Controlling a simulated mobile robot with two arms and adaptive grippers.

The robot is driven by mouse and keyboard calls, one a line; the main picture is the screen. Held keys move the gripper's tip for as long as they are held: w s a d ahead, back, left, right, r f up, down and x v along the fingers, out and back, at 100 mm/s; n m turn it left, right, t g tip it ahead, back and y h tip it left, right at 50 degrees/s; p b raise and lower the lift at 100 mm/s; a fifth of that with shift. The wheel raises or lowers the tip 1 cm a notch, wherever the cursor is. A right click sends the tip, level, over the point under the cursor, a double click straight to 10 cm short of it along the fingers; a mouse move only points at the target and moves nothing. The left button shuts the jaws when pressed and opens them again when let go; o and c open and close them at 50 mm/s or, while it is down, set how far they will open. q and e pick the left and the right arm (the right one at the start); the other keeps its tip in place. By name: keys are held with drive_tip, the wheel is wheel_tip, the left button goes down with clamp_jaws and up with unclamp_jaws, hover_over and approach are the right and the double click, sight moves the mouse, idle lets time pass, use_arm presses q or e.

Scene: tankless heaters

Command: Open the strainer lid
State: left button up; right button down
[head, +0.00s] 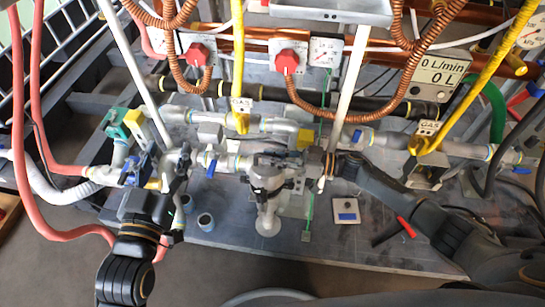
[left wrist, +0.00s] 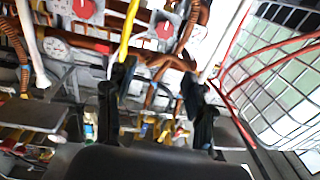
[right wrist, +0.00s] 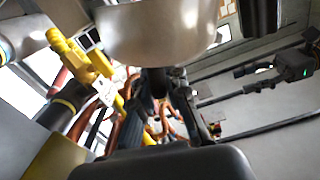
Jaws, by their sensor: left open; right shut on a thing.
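The grey metal strainer (head: 268,222) stands in the pipe run at the middle of the head view. Its upper rounded part sits between the dark fingers of my right gripper (head: 280,178), which comes in from the right and is shut on it. I cannot tell lid from body there. A large smooth grey rounded part of it fills the top of the right wrist view (right wrist: 155,32), close above the fingers. My left gripper (head: 182,178) is open and empty, left of the strainer and in front of the pipes. The left wrist view (left wrist: 155,100) shows its fingers spread apart.
Grey pipes (head: 440,147) with valves run left and right of the strainer. A yellow GAS pipe (head: 490,65) stands at right. Two blue-grey cups (head: 205,222) and a small white plate (head: 345,209) lie on the grey board. A red-handled tool (head: 405,227) lies near my right arm.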

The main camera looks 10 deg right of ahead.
drive_tip(key=shift+w+d+r+m+p, duration=0.15)
drive_tip(key=shift+w+m, duration=0.25)
drive_tip(key=shift+m, duration=0.05)
drive_tip(key=shift+w+d+r+m+p, duration=0.1)
drive_tip(key=shift+w+d+m+p, duration=0.05)
drive_tip(key=shift+w+m, duration=0.3)
use_arm(q)
drive_tip(key=f, duration=0.1)
drive_tip(key=f+g, duration=0.2)
drive_tip(key=f, duration=0.1)
drive_tip(key=shift+s+a+f+y, duration=0.1)
drive_tip(key=shift+s+a+y, duration=0.25)
drive_tip(key=shift+a+y, duration=0.05)
use_arm(e)
drive_tip(key=shift+s, duration=0.1)
drive_tip(key=c, duration=1.3)
unclamp_jaws()
drive_tip(key=shift+c, duration=0.2)
drive_tip(key=v, duration=1.2)
drive_tip(key=shift+s, duration=0.1)
